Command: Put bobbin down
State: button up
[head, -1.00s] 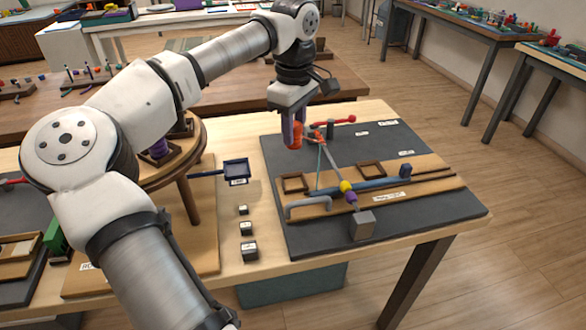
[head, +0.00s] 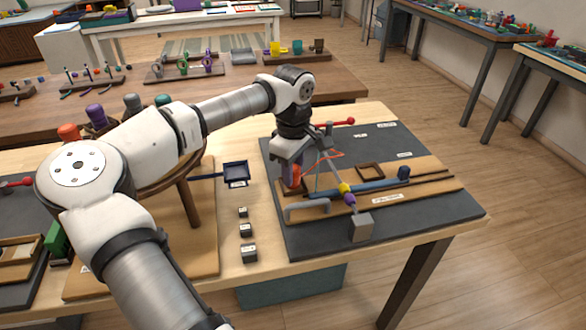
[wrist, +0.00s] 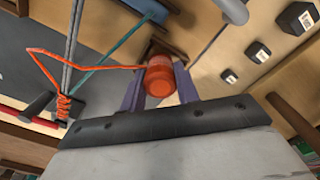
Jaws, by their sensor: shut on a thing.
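My gripper (head: 289,174) points down at the left of the grey board, its purple fingers shut on an orange bobbin (head: 295,180). In the wrist view the bobbin (wrist: 161,84) sits between both fingers. A small square wooden holder (wrist: 158,47) shows just beyond it, partly hidden. The bobbin is over or at this holder; I cannot tell whether it touches. An orange cord (wrist: 95,75) runs slack from the bobbin to a wrapped braid (wrist: 63,107) on grey strands.
A second square holder (head: 370,170) looks empty. Small labelled dark blocks (head: 246,230) and a blue tray (head: 236,170) stand left of the board.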

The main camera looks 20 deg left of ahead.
jog(key=shift+f, duration=0.3)
jog(key=o, duration=1.1)
notch_tip(320, 180, up, 13)
jog(key=shift+f+b, duration=0.15)
jog(key=shift+b, duration=0.35)
